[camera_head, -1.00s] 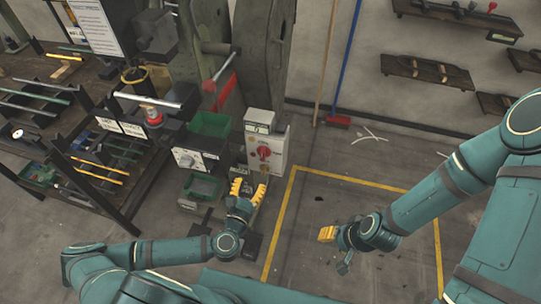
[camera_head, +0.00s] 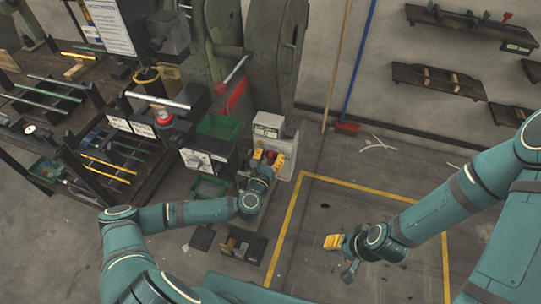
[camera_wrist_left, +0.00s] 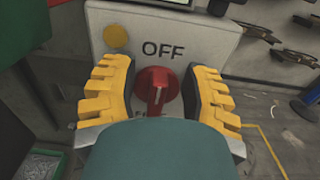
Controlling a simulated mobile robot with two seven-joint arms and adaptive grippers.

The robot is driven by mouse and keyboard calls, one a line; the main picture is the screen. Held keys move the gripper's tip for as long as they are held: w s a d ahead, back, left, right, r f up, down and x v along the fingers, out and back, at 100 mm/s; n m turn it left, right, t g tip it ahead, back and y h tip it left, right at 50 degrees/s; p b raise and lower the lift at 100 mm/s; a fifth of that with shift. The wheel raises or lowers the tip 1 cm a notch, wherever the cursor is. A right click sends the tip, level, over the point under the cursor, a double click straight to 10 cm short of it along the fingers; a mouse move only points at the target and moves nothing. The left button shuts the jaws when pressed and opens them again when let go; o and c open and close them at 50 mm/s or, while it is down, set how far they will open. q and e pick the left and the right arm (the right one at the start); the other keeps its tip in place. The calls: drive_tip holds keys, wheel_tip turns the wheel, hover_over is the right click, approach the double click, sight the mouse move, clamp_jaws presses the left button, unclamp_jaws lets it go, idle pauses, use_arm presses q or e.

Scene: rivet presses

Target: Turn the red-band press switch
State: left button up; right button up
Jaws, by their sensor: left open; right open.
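The switch is a red rotary knob (camera_wrist_left: 157,90) on a pale grey control box, below the word OFF. In the left wrist view it sits between the yellow fingers of my left gripper (camera_wrist_left: 160,97), with gaps on both sides. In the head view my left gripper (camera_head: 264,160) is in front of the control box (camera_head: 290,158) and hides most of the knob. A red band (camera_head: 237,93) shows on the press (camera_head: 268,50) behind. My right gripper (camera_head: 340,250) is open and empty above the floor at the right.
A workbench with racks (camera_head: 110,150) fills the left. Yellow tape (camera_head: 350,182) marks clear floor at the right. A blue pole leans on the wall.

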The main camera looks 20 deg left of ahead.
use_arm(q)
drive_tip(key=shift+o, duration=0.3)
drive_tip(key=shift+w, duration=0.15)
clamp_jaws()
